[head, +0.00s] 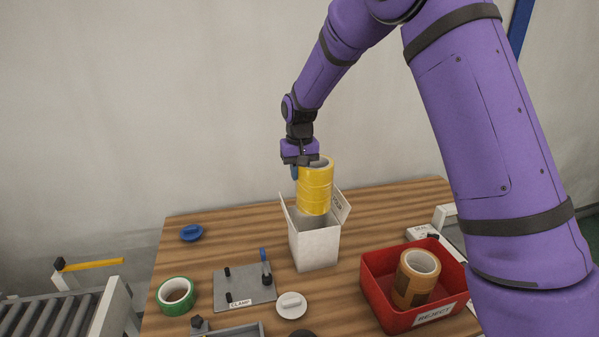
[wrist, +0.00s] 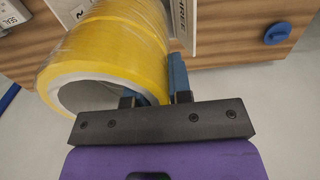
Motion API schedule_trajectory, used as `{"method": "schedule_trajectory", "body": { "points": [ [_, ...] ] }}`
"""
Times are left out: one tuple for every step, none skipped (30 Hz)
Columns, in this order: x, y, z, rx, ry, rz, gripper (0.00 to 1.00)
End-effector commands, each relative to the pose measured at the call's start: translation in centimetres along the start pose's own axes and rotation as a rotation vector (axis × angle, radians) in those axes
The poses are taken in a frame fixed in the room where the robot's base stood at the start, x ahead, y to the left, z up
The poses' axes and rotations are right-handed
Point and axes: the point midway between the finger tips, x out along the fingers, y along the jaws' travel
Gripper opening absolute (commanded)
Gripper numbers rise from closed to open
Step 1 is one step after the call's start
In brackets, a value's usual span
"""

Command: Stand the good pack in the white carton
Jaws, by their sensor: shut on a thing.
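The good pack is a stack of yellow tape rolls (head: 315,190) in clear wrap. It stands upright, its lower end at or just inside the mouth of the white carton (head: 314,248). The carton is open, with its flaps up. My gripper (head: 297,168) is shut on the upper wall of the yellow pack. In the wrist view the yellow pack (wrist: 105,50) fills the upper left, and my gripper (wrist: 155,95) has one finger inside the core and one outside. The pack's lower end is partly hidden by the carton.
A red reject bin (head: 375,300) holding a brown tape pack (head: 416,278) stands right of the carton. A clamp plate (head: 245,287), a white disc (head: 291,305), a green roll (head: 176,296) and a blue knob-like piece (head: 191,232) lie to the left. Bare table lies behind the carton.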

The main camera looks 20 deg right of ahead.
Motion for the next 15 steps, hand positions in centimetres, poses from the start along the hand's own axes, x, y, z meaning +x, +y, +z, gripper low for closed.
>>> {"method": "schedule_trajectory", "body": {
  "points": [
    [-0.1, 0.0, 0.0, 0.000, 0.001, 0.000, 0.00],
    [-0.1, 0.0, 0.0, 0.000, 0.001, 0.000, 0.00],
    [-0.1, 0.0, 0.0, 0.000, 0.001, 0.000, 0.00],
    [-0.1, 0.0, 0.0, 0.000, 0.001, 0.000, 0.00],
    [0.0, 0.0, 0.0, 0.000, 0.001, 0.000, 0.00],
    [0.0, 0.0, 0.0, 0.000, 0.001, 0.000, 0.00],
    [0.1, 0.0, 0.0, 0.000, 0.000, 0.000, 0.00],
    [0.1, 0.0, 0.0, 0.000, 0.000, 0.000, 0.00],
    [0.3, 0.0, 0.0, 0.000, 0.000, 0.000, 0.00],
    [0.4, 0.0, 0.0, 0.000, 0.000, 0.000, 0.00],
    [0.6, 0.0, 0.0, 0.000, 0.000, 0.000, 0.00],
    [0.8, 0.0, 0.0, 0.000, 0.000, 0.000, 0.00],
    [0.9, 0.0, 0.0, 0.000, 0.000, 0.000, 0.00],
    [1.1, 0.0, 0.0, 0.000, 0.000, 0.000, 0.00],
    [1.3, 0.0, 0.0, 0.000, 0.000, 0.000, 0.00]
  ]
}}
